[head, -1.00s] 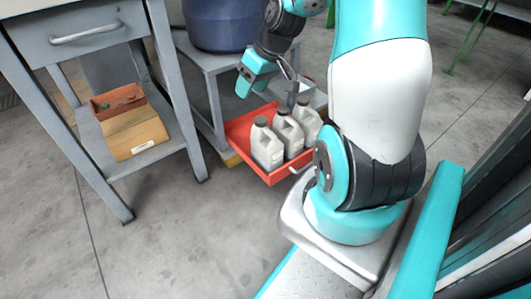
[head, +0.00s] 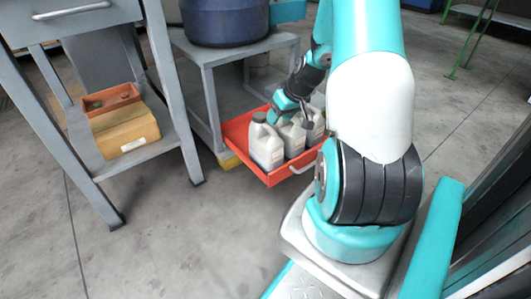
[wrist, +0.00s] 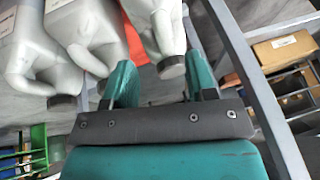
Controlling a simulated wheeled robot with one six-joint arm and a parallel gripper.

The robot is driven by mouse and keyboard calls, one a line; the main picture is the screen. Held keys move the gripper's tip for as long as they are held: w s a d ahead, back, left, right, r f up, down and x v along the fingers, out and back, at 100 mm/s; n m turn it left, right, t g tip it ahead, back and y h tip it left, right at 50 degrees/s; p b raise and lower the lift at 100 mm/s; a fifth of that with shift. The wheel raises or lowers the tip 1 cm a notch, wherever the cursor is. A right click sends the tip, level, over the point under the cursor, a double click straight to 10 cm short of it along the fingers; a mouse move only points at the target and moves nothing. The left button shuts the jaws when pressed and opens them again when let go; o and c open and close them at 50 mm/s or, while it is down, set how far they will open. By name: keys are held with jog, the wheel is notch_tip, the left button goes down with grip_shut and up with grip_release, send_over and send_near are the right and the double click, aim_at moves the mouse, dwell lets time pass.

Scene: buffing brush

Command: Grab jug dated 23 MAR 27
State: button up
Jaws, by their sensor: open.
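Three grey-white jugs with dark caps stand in a row in a red tray (head: 240,135): a left jug (head: 266,150), a middle jug (head: 291,140) and a right jug (head: 316,125). My gripper (head: 282,112) is open above the tray, close to the jug tops. In the wrist view, its two teal fingers (wrist: 161,82) point towards the jugs. One jug (wrist: 155,25) shows its handle and cap between the fingers in the picture; I cannot tell if they surround it. Two more jugs (wrist: 38,50) (wrist: 90,35) show further left. No date is readable.
A grey stand (head: 205,75) with a blue drum (head: 225,22) is behind the tray. A grey table (head: 85,22) at left has a wooden box (head: 125,133) on its lower shelf. Floor in front is clear.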

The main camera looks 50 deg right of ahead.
aim_at(270, 127)
jog(key=b+x, duration=0.2)
jog(key=x, duration=0.1)
jog(key=b+x, duration=0.2)
jog(key=shift+w+a+f+b, duration=0.2)
jog(key=shift+w+a+b, duration=0.1)
jog(key=shift+w, duration=0.15)
jog(key=shift+d+r, duration=0.1)
jog(key=shift+r, duration=0.05)
grip_shut()
dwell(0.9)
